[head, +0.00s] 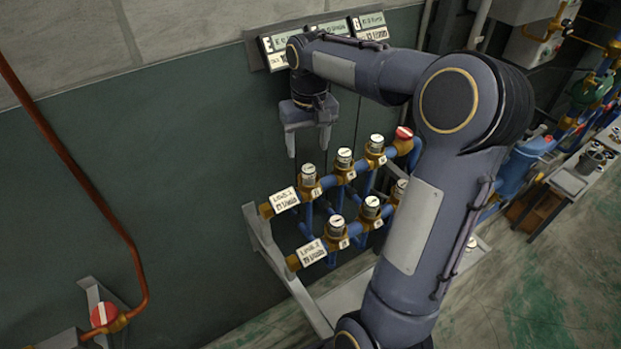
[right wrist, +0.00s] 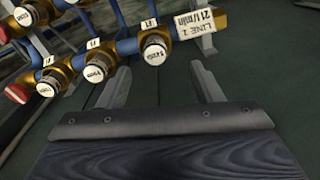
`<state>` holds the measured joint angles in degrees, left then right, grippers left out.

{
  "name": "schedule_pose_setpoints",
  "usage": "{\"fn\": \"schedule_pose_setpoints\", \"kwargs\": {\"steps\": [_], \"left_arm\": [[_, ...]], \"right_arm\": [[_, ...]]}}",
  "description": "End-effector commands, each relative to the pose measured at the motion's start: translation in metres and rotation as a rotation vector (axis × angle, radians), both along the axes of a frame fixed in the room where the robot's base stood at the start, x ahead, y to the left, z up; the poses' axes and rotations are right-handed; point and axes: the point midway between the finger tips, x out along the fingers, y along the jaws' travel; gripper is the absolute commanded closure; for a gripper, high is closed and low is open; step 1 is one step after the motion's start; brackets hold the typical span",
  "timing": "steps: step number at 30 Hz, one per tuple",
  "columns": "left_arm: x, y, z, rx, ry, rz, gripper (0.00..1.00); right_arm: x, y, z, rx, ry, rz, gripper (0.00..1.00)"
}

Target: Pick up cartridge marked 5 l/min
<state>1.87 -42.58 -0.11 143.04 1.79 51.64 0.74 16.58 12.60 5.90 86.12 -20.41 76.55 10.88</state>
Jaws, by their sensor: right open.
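Several round white-faced cartridges stand in two rows on a pipe rack. In the head view the upper row holds cartridges (head: 308,173), (head: 344,157) and (head: 376,143); the lower row includes cartridges (head: 336,225) and (head: 371,206), with one more partly behind my arm. The marks on their faces are too small to read, so I cannot tell which is 5 l/min. My right gripper (head: 308,150) is open and empty, above the upper row's left end. In the right wrist view its fingers (right wrist: 164,88) are apart, near a cartridge (right wrist: 155,50). My left gripper is out of view.
Line signs (head: 284,200) and (head: 311,252) mark the rows' left ends; one shows in the right wrist view (right wrist: 201,20). Display boxes (head: 371,27) hang on the wall above. A red valve (head: 104,314) is at lower left. Wall space left of the rack is clear.

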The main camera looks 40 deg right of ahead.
Motion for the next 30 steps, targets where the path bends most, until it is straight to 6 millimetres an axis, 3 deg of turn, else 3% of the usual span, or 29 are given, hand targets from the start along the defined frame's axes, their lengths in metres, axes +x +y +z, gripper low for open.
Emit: {"fn": "schedule_pose_setpoints", "kwargs": {"steps": [4, 21, 30], "left_arm": [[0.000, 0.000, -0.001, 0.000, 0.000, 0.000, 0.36], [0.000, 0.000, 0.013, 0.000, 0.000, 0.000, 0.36], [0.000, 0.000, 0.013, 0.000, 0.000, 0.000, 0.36]], "right_arm": [[0.013, -0.011, -0.013, -0.013, 0.033, -0.018, 0.41], [0.010, -0.011, -0.083, -0.014, 0.034, -0.019, 0.41], [0.010, -0.011, -0.088, -0.013, 0.031, -0.019, 0.42]]}}
